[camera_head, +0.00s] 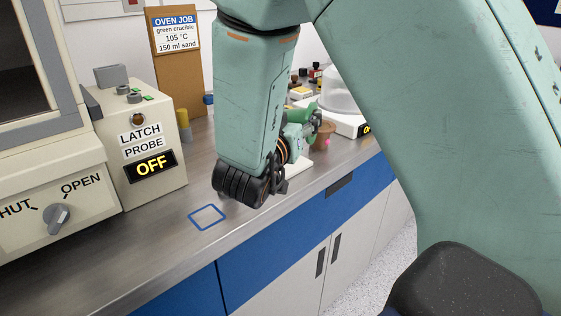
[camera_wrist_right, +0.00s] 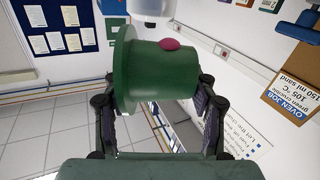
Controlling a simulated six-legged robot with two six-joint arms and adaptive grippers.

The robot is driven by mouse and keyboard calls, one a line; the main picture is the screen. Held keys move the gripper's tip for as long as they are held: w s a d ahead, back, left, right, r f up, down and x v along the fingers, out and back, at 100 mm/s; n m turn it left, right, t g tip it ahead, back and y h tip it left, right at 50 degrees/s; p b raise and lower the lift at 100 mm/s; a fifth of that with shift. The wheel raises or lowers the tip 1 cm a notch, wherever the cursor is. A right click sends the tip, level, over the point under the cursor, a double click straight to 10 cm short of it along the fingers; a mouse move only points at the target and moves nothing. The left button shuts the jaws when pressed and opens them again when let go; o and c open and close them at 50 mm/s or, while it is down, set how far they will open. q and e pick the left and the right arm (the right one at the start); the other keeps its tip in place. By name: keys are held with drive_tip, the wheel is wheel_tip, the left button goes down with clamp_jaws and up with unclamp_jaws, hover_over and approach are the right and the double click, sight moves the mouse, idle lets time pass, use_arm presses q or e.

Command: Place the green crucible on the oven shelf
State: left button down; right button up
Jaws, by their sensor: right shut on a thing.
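The green crucible (camera_wrist_right: 158,72) fills the middle of the right wrist view, with a wide rim at its left and a pink spot on its side. My right gripper (camera_wrist_right: 160,100) is shut on it, one finger on each side. In the head view my right forearm hangs over the bench and mostly hides the gripper; a bit of dark green (camera_head: 304,113) shows beyond the wrist. The oven (camera_head: 85,120) stands at the left with a dark window. Its shelf cannot be made out. My left gripper is not in view.
A control box (camera_head: 140,140) reads LATCH PROBE OFF. A SHUT/OPEN knob (camera_head: 57,218) is on the oven front. A blue outlined square (camera_head: 207,217) marks clear bench. A brown pot (camera_head: 323,133) and a white scale (camera_head: 347,121) with a clear dome stand farther back.

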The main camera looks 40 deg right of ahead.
drive_tip(key=shift+s+d, duration=0.25)
drive_tip(key=shift+s, duration=0.05)
drive_tip(key=shift+s+d+f, duration=0.1)
drive_tip(key=shift+d+f, duration=0.05)
drive_tip(key=shift+f, duration=0.05)
drive_tip(key=f, duration=0.1)
drive_tip(key=f+b, duration=0.1)
drive_tip(key=f, duration=0.2)
drive_tip(key=shift+w+a+f+b, duration=0.25)
drive_tip(key=shift+w+f+b, duration=0.05)
drive_tip(key=shift+b, duration=0.05)
drive_tip(key=f, duration=0.2)
drive_tip(key=f+b, duration=0.1)
drive_tip(key=f, duration=0.1)
drive_tip(key=shift+s+d, duration=0.1)
drive_tip(key=shift+s, duration=0.1)
drive_tip(key=shift+w+f, duration=0.25)
drive_tip(key=shift+f, duration=0.1)
drive_tip(key=shift+s, duration=0.2)
drive_tip(key=shift+f, duration=0.1)
drive_tip(key=o, duration=1.1)
drive_tip(key=shift+w+f, duration=0.1)
drive_tip(key=shift+w, duration=0.05)
drive_tip(key=shift+o, duration=0.5)
drive_tip(key=shift+s, duration=0.2)
